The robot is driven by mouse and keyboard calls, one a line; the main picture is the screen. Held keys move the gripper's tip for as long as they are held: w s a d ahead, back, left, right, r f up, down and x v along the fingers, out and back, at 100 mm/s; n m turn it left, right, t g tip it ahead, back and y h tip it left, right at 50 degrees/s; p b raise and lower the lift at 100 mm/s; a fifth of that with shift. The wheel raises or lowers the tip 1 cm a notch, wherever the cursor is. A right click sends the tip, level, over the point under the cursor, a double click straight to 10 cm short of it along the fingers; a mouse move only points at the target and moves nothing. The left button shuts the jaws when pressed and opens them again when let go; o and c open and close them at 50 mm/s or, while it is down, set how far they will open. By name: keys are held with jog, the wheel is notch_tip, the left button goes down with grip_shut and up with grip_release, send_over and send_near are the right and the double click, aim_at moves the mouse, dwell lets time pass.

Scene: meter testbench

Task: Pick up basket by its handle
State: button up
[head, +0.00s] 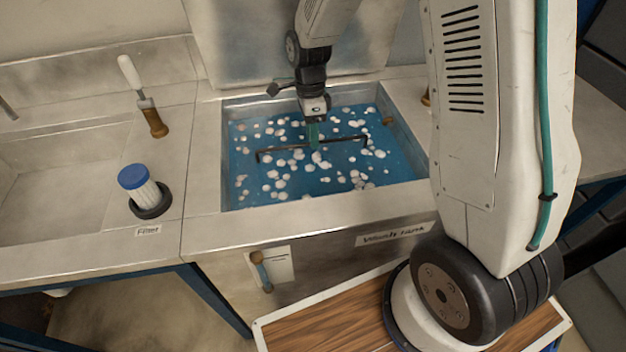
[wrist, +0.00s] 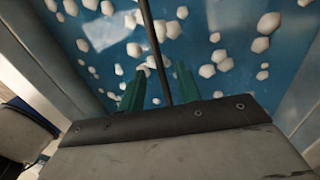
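The basket's dark handle (head: 285,150) is a thin bar crossing the blue liquid of the wash tank (head: 315,217). The basket's body is hidden beneath the liquid and white floating lumps. My gripper (head: 313,135) points down into the tank at about the middle of the handle. In the wrist view, the handle (wrist: 152,32) runs between the two green fingers of my gripper (wrist: 160,82). The fingers are apart, with a visible gap on each side of the bar, so the gripper is open around the handle or just above it; the exact height is unclear.
The tank's metal rim surrounds the gripper on all sides. On the left counter stand a blue-capped filter (head: 146,191) and a white-handled tool (head: 142,95). An empty sink (head: 50,185) lies farther left. A metal panel (head: 225,45) rises behind the tank.

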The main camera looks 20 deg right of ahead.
jog(key=f, duration=0.5)
jog(key=shift+s+a+f, duration=0.1)
jog(key=shift+s, duration=0.3)
grip_shut()
dwell(1.0)
